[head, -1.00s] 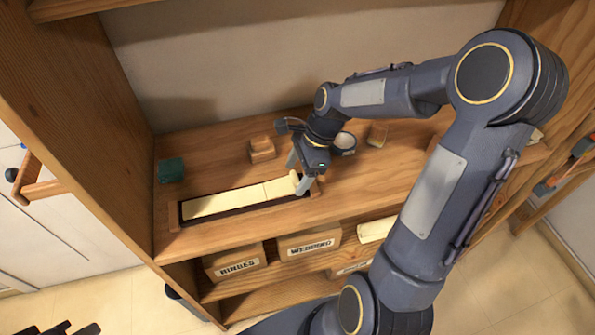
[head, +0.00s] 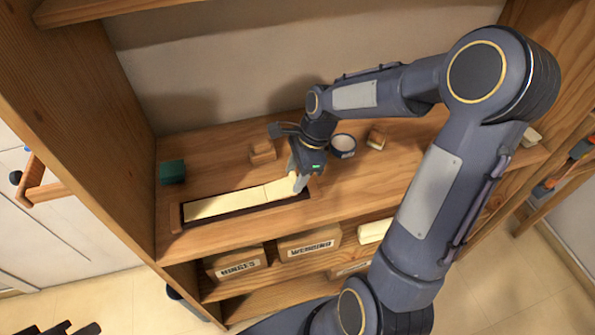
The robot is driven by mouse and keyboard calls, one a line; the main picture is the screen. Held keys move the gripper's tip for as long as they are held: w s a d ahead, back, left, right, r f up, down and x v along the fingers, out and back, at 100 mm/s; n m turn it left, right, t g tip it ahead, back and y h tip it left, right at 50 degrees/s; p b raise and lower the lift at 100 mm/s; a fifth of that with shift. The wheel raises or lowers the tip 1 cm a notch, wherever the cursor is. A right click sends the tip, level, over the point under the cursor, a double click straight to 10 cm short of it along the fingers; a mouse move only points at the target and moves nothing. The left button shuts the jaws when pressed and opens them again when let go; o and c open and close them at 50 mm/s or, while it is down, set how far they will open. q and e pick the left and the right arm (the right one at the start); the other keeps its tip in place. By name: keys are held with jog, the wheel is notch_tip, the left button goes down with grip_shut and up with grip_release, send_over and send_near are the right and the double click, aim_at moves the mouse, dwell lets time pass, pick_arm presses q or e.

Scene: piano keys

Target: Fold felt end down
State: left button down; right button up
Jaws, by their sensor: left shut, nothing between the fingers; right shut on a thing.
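A long cream felt strip (head: 228,203) lies in a dark shallow tray (head: 250,209) along the front of the wooden shelf. My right gripper (head: 299,186) is at the strip's right end. It is shut on that end, and its fingers hide part of it. The end beside the fingers still looks slightly raised. My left gripper (head: 72,329) shows only as dark parts at the bottom left edge. It is shut and empty, far from the felt.
A green block (head: 172,172), wooden blocks (head: 262,153) (head: 376,139) and a round white-topped container (head: 343,144) stand behind the tray. Labelled boxes (head: 235,263) (head: 309,244) and a cream roll (head: 374,231) sit on the shelf below. The left side panel closes that end.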

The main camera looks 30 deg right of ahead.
aim_at(294, 177)
jog(key=shift+w+a+r+h+p, duration=0.1)
jog(key=shift+a+r+h+p, duration=0.5)
jog(key=shift+r+h, duration=0.15)
jog(key=shift+w+a+r, duration=0.1)
jog(key=shift+a+r, duration=0.05)
jog(key=shift+r, duration=0.1)
jog(key=o, duration=1.4)
jog(key=shift+a, duration=0.15)
notch_tip(294, 177, up, 8)
jog(key=d, duration=0.1)
jog(key=shift+d+f, duration=0.15)
jog(key=shift+d, duration=0.05)
